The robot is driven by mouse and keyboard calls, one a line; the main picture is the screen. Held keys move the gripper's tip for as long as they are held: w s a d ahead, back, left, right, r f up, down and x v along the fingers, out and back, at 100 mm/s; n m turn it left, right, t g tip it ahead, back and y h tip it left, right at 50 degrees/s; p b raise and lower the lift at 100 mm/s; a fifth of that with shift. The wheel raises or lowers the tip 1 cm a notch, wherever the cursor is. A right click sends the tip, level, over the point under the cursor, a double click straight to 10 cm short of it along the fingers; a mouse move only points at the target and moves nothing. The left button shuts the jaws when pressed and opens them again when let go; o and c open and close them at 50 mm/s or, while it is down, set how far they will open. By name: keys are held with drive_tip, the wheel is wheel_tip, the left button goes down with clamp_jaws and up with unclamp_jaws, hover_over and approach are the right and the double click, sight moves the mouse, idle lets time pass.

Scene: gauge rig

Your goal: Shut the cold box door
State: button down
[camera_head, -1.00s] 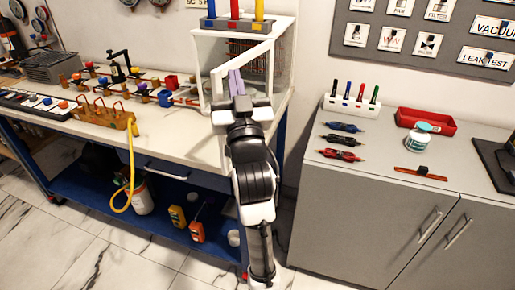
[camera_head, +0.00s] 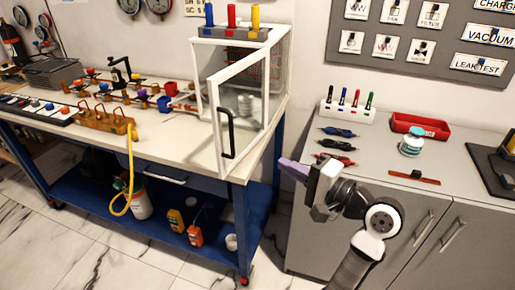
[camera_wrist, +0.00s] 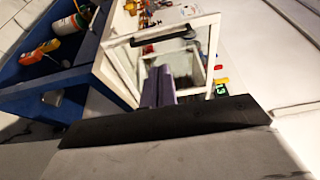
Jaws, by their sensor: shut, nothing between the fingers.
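The cold box (camera_head: 284,88) is a white-framed clear box at the right end of the workbench. Its door (camera_head: 216,112), a white frame with a clear pane, stands open and juts toward me past the bench front. The door's black handle (camera_head: 226,133) is upright near the free edge. My gripper (camera_head: 284,166) is shut and empty, to the right of the door and apart from it, with its purple fingers pointing left. In the wrist view, the fingers (camera_wrist: 158,86) overlap the door frame (camera_wrist: 208,22), with the handle (camera_wrist: 160,37) beyond them.
A rack of coloured bars (camera_head: 233,33) sits on top of the cold box. A grey cabinet (camera_head: 365,225) on the right holds a pen holder (camera_head: 347,110), a red tray (camera_head: 420,124) and a jar (camera_head: 411,146). A gap separates bench and cabinet.

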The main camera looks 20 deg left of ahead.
sight(233, 138)
drive_tip(key=p+x, duration=0.3)
drive_tip(key=x, duration=1)
drive_tip(key=shift+w+a, duration=0.2)
drive_tip(key=shift+a, duration=0.15)
